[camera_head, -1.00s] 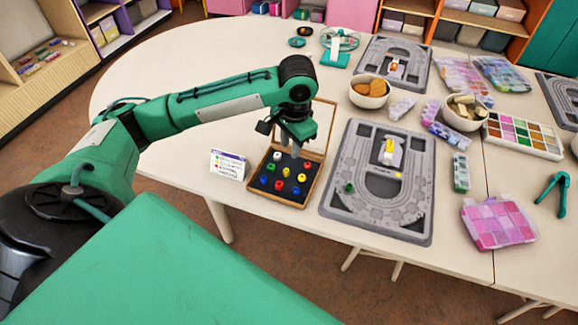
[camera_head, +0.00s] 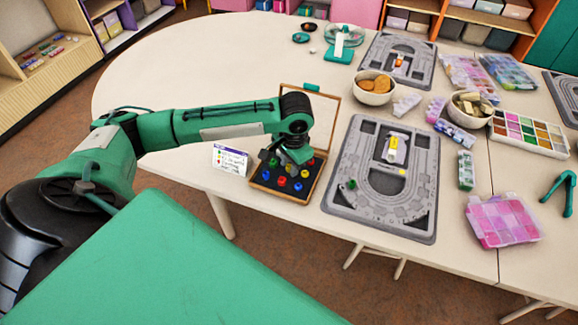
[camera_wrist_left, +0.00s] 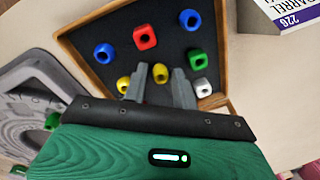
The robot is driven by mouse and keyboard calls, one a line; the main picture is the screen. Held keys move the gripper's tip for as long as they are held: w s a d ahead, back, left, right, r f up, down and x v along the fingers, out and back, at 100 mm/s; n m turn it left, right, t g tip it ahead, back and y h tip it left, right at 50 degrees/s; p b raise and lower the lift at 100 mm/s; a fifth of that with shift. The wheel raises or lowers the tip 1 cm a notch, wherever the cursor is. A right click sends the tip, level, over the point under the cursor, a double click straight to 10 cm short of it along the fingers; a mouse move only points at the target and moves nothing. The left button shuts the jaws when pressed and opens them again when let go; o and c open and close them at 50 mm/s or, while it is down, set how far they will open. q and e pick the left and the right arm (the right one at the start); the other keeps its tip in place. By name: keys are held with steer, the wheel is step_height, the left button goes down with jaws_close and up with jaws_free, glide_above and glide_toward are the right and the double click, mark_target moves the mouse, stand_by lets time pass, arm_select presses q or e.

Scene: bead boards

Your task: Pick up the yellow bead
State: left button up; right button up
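A yellow bead (camera_wrist_left: 160,73) lies in the bead box, between the two fingertips of my left gripper (camera_wrist_left: 162,86) in the left wrist view. The fingers are apart, and I cannot tell whether they touch it. A second yellow bead (camera_wrist_left: 123,85) lies just outside one finger; it also shows in the head view (camera_head: 305,174). In the head view my left gripper (camera_head: 291,164) is low over the wooden box (camera_head: 257,184) and hides the middle beads. My right gripper is not in view.
Red (camera_wrist_left: 145,37), blue (camera_wrist_left: 104,54), green (camera_wrist_left: 198,60) and white (camera_wrist_left: 202,87) beads surround the fingers. The box lid (camera_head: 325,112) stands open behind.

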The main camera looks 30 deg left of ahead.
arm_select(q)
jaws_close()
steer(key=shift+r, duration=0.1)
